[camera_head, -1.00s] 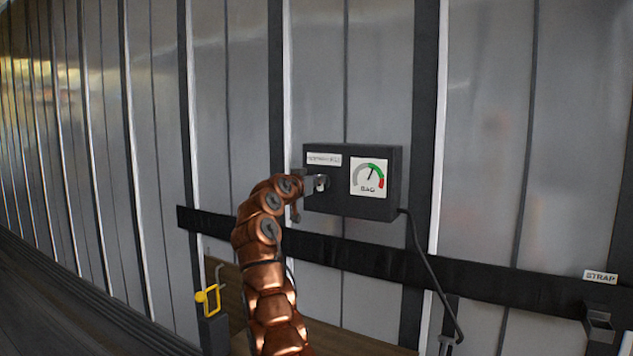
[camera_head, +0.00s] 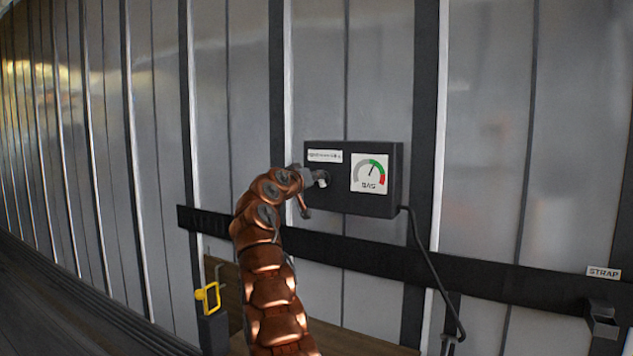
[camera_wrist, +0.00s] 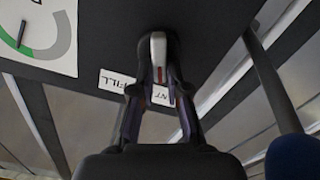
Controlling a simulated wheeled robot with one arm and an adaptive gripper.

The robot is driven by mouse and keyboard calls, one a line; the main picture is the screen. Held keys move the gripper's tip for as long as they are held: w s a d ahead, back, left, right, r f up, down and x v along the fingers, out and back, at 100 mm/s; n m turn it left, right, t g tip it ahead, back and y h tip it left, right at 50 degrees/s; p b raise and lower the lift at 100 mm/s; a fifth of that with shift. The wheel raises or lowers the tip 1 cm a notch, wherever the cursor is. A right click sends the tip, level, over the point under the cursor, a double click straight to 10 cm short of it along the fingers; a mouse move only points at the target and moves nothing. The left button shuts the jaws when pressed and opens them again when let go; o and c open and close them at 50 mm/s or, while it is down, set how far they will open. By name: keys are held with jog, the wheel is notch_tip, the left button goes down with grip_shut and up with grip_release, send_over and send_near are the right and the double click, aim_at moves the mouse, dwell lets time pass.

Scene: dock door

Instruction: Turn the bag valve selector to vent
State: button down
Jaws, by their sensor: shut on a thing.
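The bag valve selector (camera_wrist: 158,52) is a light lever with a red mark, on the front of a dark control box (camera_head: 345,205). My gripper (camera_wrist: 159,75) is shut on the selector in the wrist view. In the head view my gripper (camera_head: 318,178) meets the box's left part, and my arm hides some of it. A FILL label (camera_wrist: 117,82) and a partly hidden label ending in NT (camera_wrist: 160,95) lie near the selector. The box's gauge (camera_head: 369,174) has its needle near the green part, and it also shows in the wrist view (camera_wrist: 45,35).
A black rail (camera_head: 390,258) runs along the ribbed metal wall below the box. A dark cable (camera_head: 420,245) hangs from the box's right side. A yellow handle (camera_head: 207,297) is at lower left. A STRAP label (camera_head: 604,272) and bracket (camera_head: 601,318) are at right.

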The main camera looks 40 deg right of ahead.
jog(key=shift+w+f+n, duration=0.1)
jog(key=shift+n, duration=1.5)
jog(key=shift+w+f+n, duration=0.1)
jog(key=shift+n, duration=1)
jog(key=c, duration=1.2)
grip_release()
jog(key=shift+o, duration=0.2)
jog(key=shift+a, duration=0.2)
